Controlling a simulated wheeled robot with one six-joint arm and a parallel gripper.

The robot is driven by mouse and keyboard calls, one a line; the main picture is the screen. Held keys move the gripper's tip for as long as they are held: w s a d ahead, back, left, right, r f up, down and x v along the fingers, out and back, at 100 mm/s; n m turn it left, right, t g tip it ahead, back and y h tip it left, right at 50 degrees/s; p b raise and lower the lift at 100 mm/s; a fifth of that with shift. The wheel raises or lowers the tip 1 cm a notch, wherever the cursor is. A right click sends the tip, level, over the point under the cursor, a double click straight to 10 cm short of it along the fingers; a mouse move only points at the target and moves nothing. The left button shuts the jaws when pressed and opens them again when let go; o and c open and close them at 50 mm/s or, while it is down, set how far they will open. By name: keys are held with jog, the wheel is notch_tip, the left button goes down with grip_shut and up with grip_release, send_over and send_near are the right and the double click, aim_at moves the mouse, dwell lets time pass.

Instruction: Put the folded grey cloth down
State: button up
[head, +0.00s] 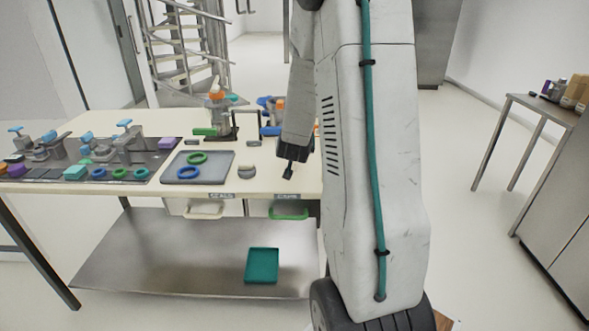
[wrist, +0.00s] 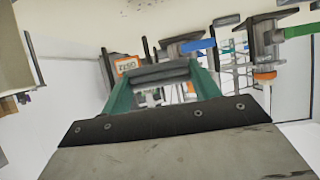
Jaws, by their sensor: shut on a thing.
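My gripper (wrist: 162,80) shows in the wrist view as two teal fingers above a dark band. A dark grey strip, which looks like the folded grey cloth (wrist: 162,73), spans between the fingertips, and the gripper is shut on it. In the head view my gripper (head: 288,170) points down at the front right of the workbench (head: 225,187), beside my large white arm link. It is small and dark there, and I cannot tell the cloth from the fingers. Whether the cloth touches the bench top is unclear.
A grey tray (head: 215,172) with a green ring and a blue ring lies left of my gripper. A round grey item (head: 246,171) lies between them. Clamps and fixtures crowd the bench's left and back. A teal bin (head: 262,265) sits on the lower shelf (head: 165,255).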

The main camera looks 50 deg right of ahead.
notch_tip(320, 180, down, 8)
jog(key=shift+f, duration=0.2)
dwell(0.3)
